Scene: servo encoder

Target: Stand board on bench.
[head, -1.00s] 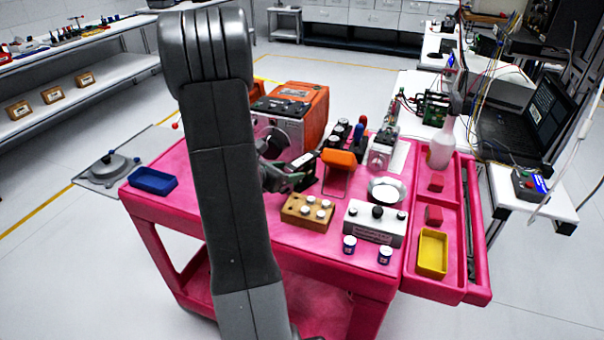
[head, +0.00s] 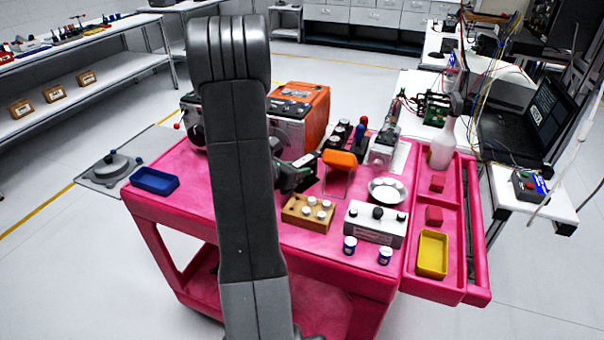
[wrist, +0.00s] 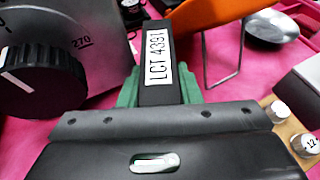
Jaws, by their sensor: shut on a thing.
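My gripper (head: 298,174) is over the pink cart, partly behind my own arm in the head view. In the wrist view its green fingers (wrist: 160,88) are shut on a dark block (wrist: 156,52) with a white label that looks like "LCT 4391". I cannot tell if this block is the board. The block's far end runs up toward the top of the wrist view. A green circuit board (head: 432,107) shows on the white bench (head: 412,87) at the back right, among wires.
A grey dial box (wrist: 60,55) is close left of my gripper. An orange-topped wire stand (head: 340,159) is close right, near a metal dish (head: 387,190). A wooden block with white knobs (head: 309,211) is in front. A laptop (head: 530,117) and spray bottle (head: 443,145) stand farther right.

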